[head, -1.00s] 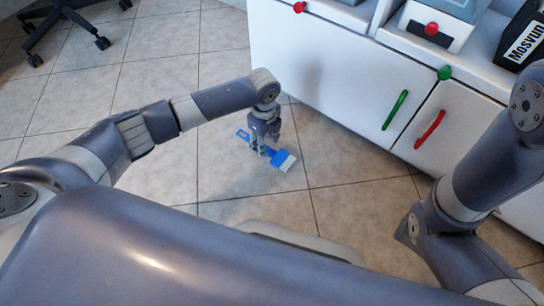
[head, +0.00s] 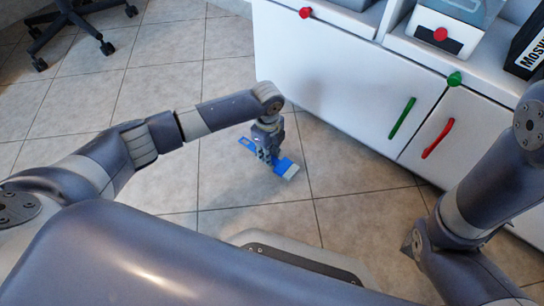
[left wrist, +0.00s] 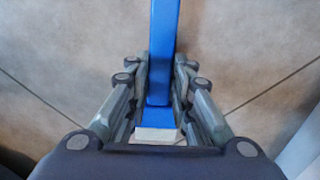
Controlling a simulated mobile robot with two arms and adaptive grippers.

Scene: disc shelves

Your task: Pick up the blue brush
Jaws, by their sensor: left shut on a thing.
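The blue brush (head: 284,166) has a blue handle and pale bristles that point to the lower right in the head view. My left gripper (head: 264,156) points down and is shut on the brush around its middle. In the left wrist view, the blue brush (left wrist: 164,50) runs between the two fingers of my left gripper (left wrist: 160,85), with the pale bristles near the palm side of the picture. I cannot tell how high the brush is above the floor. My right arm shows at the right of the head view, but its gripper is out of view.
A white cabinet (head: 330,85) stands behind the gripper, with a green handle (head: 398,114) and a red handle (head: 438,138) on its doors. Boxes stand on its shelf at the upper right. A wheeled chair (head: 75,30) is at the upper left. The tiled floor (head: 160,85) between is clear.

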